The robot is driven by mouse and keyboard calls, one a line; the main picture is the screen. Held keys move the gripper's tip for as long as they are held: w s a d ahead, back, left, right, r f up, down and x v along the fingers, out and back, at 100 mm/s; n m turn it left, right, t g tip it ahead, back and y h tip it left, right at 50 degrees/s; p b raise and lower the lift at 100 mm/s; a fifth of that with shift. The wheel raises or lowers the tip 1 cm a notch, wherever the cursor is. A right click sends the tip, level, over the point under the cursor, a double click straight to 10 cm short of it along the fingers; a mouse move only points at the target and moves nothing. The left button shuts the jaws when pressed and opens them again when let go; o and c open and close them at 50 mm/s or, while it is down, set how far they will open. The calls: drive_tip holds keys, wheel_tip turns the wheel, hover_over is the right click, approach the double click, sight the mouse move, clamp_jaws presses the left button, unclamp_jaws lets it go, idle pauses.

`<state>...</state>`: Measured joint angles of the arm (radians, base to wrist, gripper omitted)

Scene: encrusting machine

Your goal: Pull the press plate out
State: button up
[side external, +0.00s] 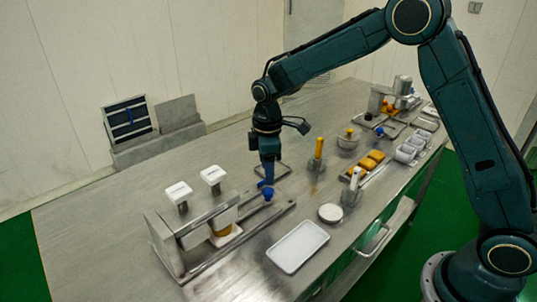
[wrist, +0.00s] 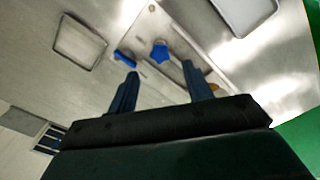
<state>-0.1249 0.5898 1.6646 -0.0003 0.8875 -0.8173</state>
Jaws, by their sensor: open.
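The metal press machine (side external: 185,228) stands at the front left of the table, with two white-topped handles. A metal rail runs from it to the right. A blue star-shaped knob (wrist: 159,51) shows near the rail in the wrist view, with a blue bar-like part (wrist: 124,57) beside it. I cannot clearly tell the press plate from the rail parts. My gripper (side external: 266,181) is above the rail's right end, pointing down. In the wrist view my gripper (wrist: 160,69) is open, its fingers apart with nothing between them, and the blue knob appears beyond the gap.
A white tray (side external: 298,247) and a round white dish (side external: 330,213) lie right of the rail. Yellow-handled tools, yellow food pieces (side external: 365,165) and small white containers (side external: 410,150) stand farther right. A thin square frame (wrist: 80,42) lies near the gripper.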

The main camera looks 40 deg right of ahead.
sight(268, 189)
drive_tip(key=shift+f, duration=3.15)
clamp_jaws()
drive_tip(key=shift+d, duration=0.1)
